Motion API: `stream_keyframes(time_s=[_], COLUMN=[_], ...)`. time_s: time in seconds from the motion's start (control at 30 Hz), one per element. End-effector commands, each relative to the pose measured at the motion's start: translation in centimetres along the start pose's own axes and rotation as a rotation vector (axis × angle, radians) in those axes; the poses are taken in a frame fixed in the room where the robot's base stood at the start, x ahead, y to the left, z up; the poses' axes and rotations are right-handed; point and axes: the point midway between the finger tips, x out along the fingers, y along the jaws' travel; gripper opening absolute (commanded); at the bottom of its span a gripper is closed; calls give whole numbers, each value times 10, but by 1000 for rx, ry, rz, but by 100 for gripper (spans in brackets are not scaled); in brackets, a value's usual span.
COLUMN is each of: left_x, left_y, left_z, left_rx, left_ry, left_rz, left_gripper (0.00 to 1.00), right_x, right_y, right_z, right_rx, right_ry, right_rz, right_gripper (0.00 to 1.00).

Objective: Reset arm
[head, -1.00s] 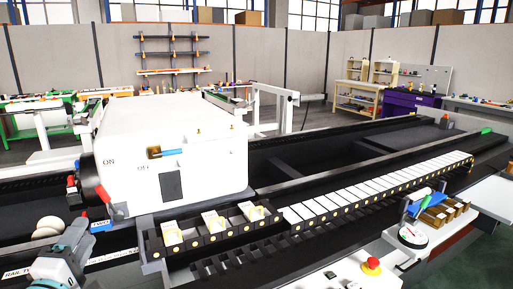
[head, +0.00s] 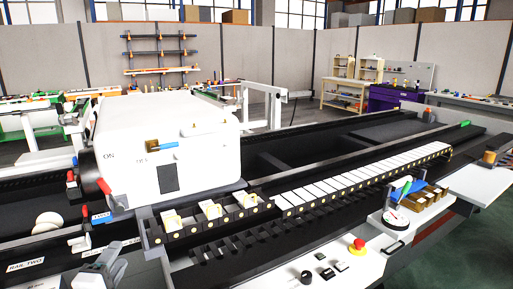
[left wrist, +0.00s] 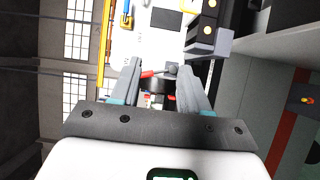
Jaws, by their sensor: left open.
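My left gripper (head: 113,252) shows at the lower left of the head view, in front of the black rail. In the left wrist view its two grey fingers (left wrist: 161,72) stand apart with nothing gripped between them. Beyond them are a red-tipped lever (left wrist: 149,74) and the white machine housing (left wrist: 132,45). In the head view the white housing (head: 205,170) carries ON and OFF marks and a blue-handled switch (head: 163,145). My right gripper is in neither view.
A long black rack (head: 205,231) holds a row of white blocks (head: 350,176). A control panel (head: 310,262) with a red button (head: 358,245) is at the front. A round gauge (head: 395,222) and small brown boxes (head: 427,196) stand at the right.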

Motion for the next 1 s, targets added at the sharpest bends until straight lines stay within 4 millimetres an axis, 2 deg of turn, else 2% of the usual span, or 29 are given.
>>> stream_keyframes(time_s=[0.03,0.17,0.27,0.37,0.4,0.47,0.5,0.57,0.6,0.67,0.7,0.73,0.8,0.9,1.0], left_x=[3,6,1,-18,-30,-54,-72,-105,-129,-169,-195,-216,-244,-261,-266], left_y=[-18,-69,-122,-189,-218,-258,-283,-318,-339,-366,-380,-388,-395,-394,-394], left_z=[10,36,63,97,113,134,148,166,178,192,199,203,205,204,204], left_rx=[-16,-49,-50,-11,20,77,122,199,256,352,420,474,590,718,799], left_ry=[-18,-64,-113,-186,-227,-295,-348,-443,-516,-645,-742,-823,-976,-1131,-1225], left_rz=[-38,-150,-278,-450,-527,-641,-717,-827,-898,-995,-1049,-1083,-1109,-1084,-1042], left_gripper=[45,45,45,45,45,45,45,45,45,45,45,45,45,45,45], right_x=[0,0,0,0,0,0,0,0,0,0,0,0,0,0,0], right_y=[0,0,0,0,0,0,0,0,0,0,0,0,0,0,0], right_z=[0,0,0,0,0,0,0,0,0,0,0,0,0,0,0], right_rx=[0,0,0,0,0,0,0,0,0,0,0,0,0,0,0], right_ry=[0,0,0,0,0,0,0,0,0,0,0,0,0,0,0], right_rz=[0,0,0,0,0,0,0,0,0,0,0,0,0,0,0], right_gripper=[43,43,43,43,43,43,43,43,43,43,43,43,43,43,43])
